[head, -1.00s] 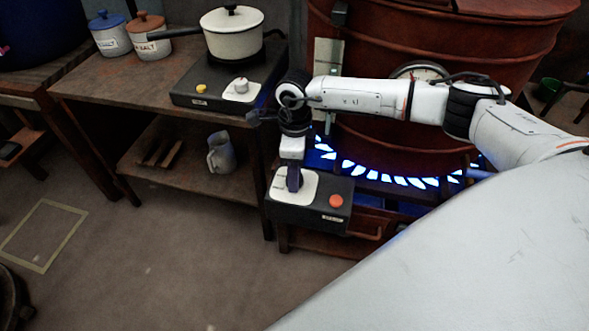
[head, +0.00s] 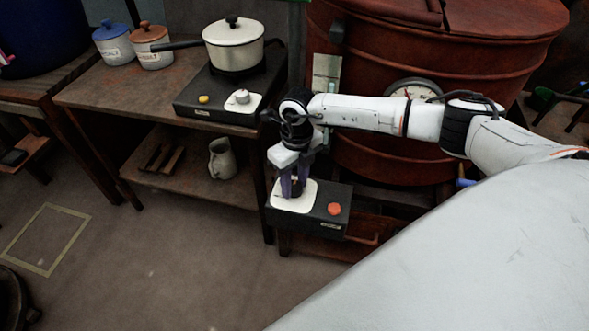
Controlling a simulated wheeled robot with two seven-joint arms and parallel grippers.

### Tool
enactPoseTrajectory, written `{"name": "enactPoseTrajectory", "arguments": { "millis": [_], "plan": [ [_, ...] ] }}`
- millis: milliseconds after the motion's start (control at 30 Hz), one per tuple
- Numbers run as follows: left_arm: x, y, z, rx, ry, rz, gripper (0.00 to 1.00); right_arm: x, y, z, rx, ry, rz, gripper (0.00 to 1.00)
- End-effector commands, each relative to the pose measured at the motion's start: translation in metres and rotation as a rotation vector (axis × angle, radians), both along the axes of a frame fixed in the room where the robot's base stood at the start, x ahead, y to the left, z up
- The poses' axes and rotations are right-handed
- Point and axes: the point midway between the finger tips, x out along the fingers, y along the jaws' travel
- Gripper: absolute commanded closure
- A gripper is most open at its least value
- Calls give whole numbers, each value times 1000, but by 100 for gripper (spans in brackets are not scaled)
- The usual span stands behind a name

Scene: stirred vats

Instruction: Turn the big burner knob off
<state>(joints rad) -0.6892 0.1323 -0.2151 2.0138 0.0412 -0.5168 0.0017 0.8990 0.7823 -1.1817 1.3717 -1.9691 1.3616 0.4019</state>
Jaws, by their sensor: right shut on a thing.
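The big burner's control box (head: 318,211) is a dark box at the front of the red vat, with a white dial plate (head: 305,200) and a red button (head: 334,209). My right gripper (head: 292,192) points down over the dial plate, shut on the burner knob, which is mostly hidden between the fingers. My left gripper is not in view.
A small hotplate (head: 215,108) with a white lidded pot (head: 233,50) stands on the wooden table to the left. A grey jug (head: 222,160) is on the lower shelf. The floor at the front left is mostly clear.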

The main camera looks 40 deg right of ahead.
Motion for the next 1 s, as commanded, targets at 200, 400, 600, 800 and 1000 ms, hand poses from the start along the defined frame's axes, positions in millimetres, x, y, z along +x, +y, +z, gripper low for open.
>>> {"name": "enactPoseTrajectory", "arguments": {
  "millis": [200,400,600,800,1000],
  "plan": [
    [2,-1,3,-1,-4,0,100,1,0,1,0,-2,-29,88],
    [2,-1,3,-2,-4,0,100,1,0,1,0,-2,-32,88],
    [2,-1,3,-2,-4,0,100,1,0,1,0,-3,-32,58],
    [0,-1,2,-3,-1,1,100,1,0,1,0,-2,-30,46],
    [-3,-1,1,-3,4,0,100,1,0,3,0,-2,-29,46]
  ]
}}
